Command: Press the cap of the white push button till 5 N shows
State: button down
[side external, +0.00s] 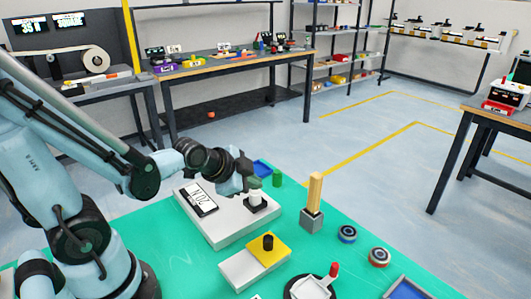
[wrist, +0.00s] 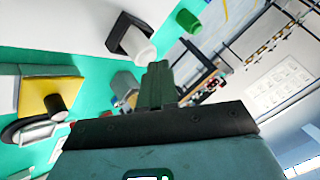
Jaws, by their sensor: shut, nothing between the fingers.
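The white push button (side external: 257,198) stands on a large white box (side external: 228,222), with a dark collar at its base. A display (side external: 199,199) on the box appears upside down and seems to read 20 or 2.0 N; any decimal point is too small to tell. My gripper (side external: 254,184) is shut and empty, with its fingertips right over the white cap. In the wrist view the shut fingers (wrist: 157,68) end close to the white cap (wrist: 143,50). I cannot tell whether they touch it.
A yellow-topped box with a black button (side external: 268,242) stands in front.

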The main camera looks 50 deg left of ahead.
aim_at(252, 194)
jog(key=shift+r, duration=0.85)
jog(key=shift+r, duration=0.1)
jog(key=shift+r, duration=2.4)
jog(key=s+d+n+g+h, duration=0.1)
jog(key=s+d+n+g, duration=0.1)
jog(key=s+d+n, duration=0.2)
jog(key=s+n, duration=0.1)
jog(key=n, duration=0.2)
jog(key=shift+f+n, duration=0.4)
dwell(1.3)
